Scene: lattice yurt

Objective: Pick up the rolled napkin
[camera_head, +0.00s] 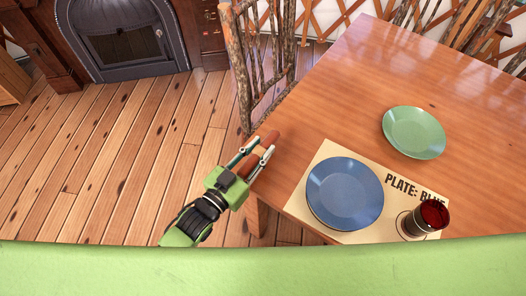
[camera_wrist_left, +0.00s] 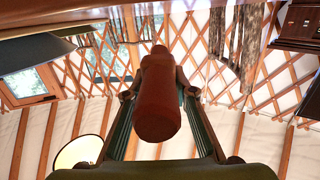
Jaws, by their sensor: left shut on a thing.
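The rolled napkin (camera_head: 268,137) is a reddish-brown roll. My left gripper (camera_head: 259,156) is shut on it, at the left edge of the wooden table (camera_head: 335,95) in the head view. In the left wrist view the napkin (camera_wrist_left: 157,100) sits between the two fingers (camera_wrist_left: 157,95), its near end towards the camera. The wrist view shows walls and windows behind it, and no table surface directly under it. My right gripper is not in view.
A blue plate (camera_head: 345,193) and a dark red glass (camera_head: 431,216) are on a cream mat (camera_head: 318,158) reading "PLATE: BLUE", partly covered. A green plate (camera_head: 413,132) lies farther right. A branch-work chair (camera_head: 243,75) stands at the table's left side.

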